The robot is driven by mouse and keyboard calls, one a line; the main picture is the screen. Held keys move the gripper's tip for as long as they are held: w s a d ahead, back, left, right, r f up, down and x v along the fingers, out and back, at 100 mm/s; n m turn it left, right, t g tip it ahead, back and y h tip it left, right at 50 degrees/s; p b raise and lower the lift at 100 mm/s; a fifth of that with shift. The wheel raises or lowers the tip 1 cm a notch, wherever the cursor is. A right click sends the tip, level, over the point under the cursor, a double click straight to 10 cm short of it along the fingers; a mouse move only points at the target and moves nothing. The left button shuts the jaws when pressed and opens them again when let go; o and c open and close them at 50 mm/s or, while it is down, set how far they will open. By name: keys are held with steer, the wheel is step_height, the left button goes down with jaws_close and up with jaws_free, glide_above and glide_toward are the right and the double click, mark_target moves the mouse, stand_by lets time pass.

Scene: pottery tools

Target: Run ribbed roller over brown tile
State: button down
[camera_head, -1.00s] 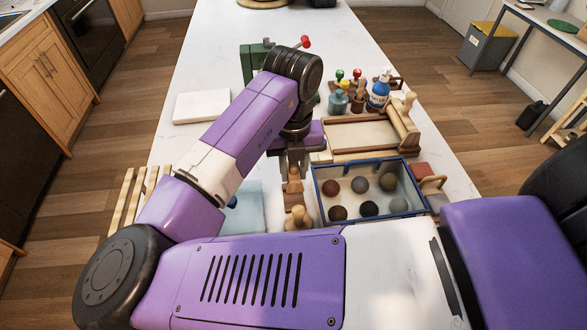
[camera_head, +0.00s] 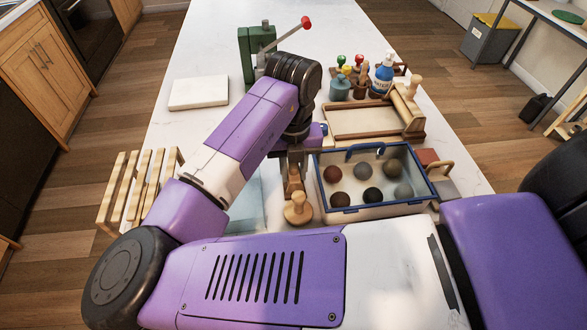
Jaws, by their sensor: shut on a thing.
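My gripper (camera_head: 293,178) points down over the near part of the white counter, left of the blue-rimmed box. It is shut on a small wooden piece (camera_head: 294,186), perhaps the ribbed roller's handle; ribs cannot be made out. A wooden knobbed tool (camera_head: 297,209) stands just below it in the picture, and I cannot tell whether they touch. A reddish-brown block (camera_head: 427,157) lies right of the box and may be the brown tile, but this is unsure. My arm hides part of the counter around the gripper.
The blue-rimmed box (camera_head: 349,212) holds several dark balls. Behind it are a wooden tray with a pale slab (camera_head: 365,120), a rolling pin (camera_head: 407,108) and a blue bottle (camera_head: 383,75). A white slab (camera_head: 198,92), wooden slats (camera_head: 140,185) and a green device (camera_head: 248,55) stand left.

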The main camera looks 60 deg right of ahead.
steer(key=c, duration=1)
jaws_free()
steer(key=shift+c, duration=0.2)
steer(key=shift+r+b, duration=0.35)
steer(key=shift+r, duration=3.55)
steer(key=shift+a, duration=0.1)
